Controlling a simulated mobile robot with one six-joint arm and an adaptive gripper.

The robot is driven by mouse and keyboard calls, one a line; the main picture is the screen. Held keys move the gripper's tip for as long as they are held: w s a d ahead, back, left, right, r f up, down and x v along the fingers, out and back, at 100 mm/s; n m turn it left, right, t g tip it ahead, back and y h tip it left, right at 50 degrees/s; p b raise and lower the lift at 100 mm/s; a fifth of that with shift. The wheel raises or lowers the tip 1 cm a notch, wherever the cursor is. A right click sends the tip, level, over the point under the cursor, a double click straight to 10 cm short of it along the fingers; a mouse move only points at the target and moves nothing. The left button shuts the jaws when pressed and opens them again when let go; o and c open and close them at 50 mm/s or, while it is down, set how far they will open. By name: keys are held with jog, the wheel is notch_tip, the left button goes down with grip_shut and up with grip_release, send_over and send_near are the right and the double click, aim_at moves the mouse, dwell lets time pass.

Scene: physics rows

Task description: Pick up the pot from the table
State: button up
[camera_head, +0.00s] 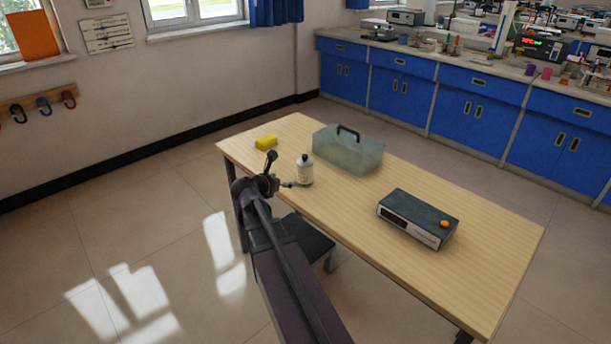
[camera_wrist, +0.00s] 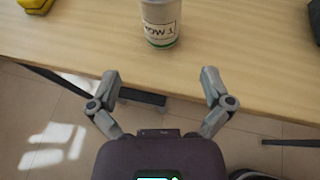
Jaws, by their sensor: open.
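The pot looks to be the white, labelled container with a dark top (camera_head: 305,170), standing upright near the table's front edge in the head view. Its lower part with the dark lettering and a green band also shows at the top of the wrist view (camera_wrist: 160,24); its top is cut off there. My gripper (camera_wrist: 160,82) is open and empty, its two fingers spread wide at the table's front edge. The pot stands beyond the fingertips, roughly centred between them, with a gap. In the head view my gripper (camera_head: 286,184) is just left of the pot.
The wooden table (camera_head: 480,260) also holds a yellow block (camera_head: 266,142), a translucent greenish box with a dark handle (camera_head: 347,152) behind the pot, and a dark device (camera_head: 415,218) with a small orange object (camera_head: 444,224) on it. Table space at the right is clear.

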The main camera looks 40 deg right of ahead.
aim_at(301, 175)
jog(key=b+x, duration=0.3)
jog(key=x, duration=0.4)
jog(key=shift+w+d+f, duration=0.15)
jog(key=shift+d+f, duration=0.1)
jog(key=shift+w+d, duration=0.1)
jog(key=shift+d, duration=0.3)
jog(key=shift+d+f, duration=0.1)
jog(key=shift+b+x, duration=1.2)
jog(key=shift+x, duration=1.35)
jog(key=c, duration=1.1)
